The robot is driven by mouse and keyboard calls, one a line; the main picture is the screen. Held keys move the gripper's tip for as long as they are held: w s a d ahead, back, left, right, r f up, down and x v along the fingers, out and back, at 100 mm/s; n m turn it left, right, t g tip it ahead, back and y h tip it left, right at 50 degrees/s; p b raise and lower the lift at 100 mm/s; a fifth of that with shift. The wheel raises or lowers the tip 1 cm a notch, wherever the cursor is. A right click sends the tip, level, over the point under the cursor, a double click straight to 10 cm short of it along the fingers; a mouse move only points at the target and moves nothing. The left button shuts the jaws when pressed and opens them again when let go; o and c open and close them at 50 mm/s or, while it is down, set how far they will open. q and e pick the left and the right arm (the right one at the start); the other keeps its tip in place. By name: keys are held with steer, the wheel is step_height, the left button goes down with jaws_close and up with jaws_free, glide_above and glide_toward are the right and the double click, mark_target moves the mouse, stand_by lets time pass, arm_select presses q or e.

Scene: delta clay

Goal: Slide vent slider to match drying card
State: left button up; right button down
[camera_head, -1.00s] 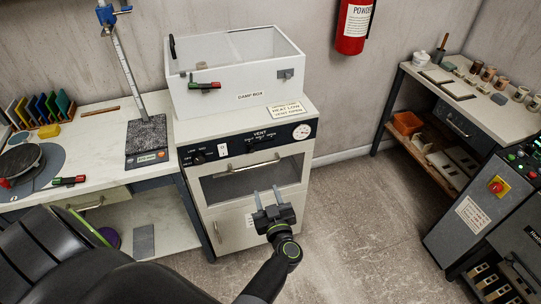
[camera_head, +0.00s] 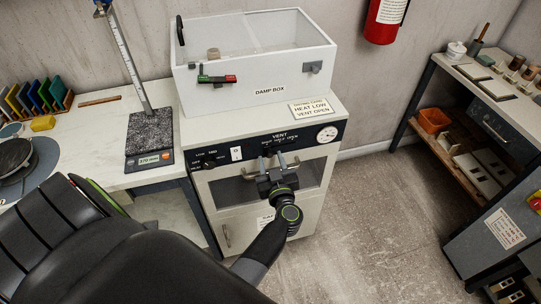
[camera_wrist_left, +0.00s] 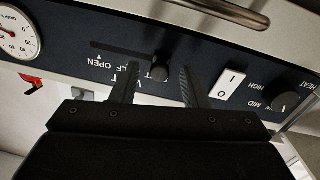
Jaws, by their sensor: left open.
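The vent slider's dark knob (camera_wrist_left: 158,68) shows in the left wrist view, at the right end of its slot there, beside the partly hidden end label. The HALF and OPEN labels lie farther left in that upside-down view. My left gripper (camera_head: 277,161) is open in front of the vent panel (camera_head: 300,138). In the left wrist view its fingers (camera_wrist_left: 160,72) stand on either side of the knob, with gaps showing; contact cannot be told. The drying card (camera_head: 314,110) on the cabinet top reads HEAT LOW, VENT OPEN.
The heat knob (camera_head: 210,163) and white rocker switch (camera_head: 237,153) sit left of the vent scale; a round gauge (camera_head: 327,134) sits right. The oven door handle (camera_wrist_left: 225,10) is close to the fingers. The damp box (camera_head: 255,65) stands on top. Floor to the right is clear.

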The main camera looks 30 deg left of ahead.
arm_select(q)
steer(key=shift+r, duration=0.1)
steer(key=shift+s, duration=0.1)
steer(key=shift+c, duration=0.4)
jaws_close()
arm_select(e)
steer(key=shift+s+d, duration=0.25)
steer(key=shift+s, duration=0.1)
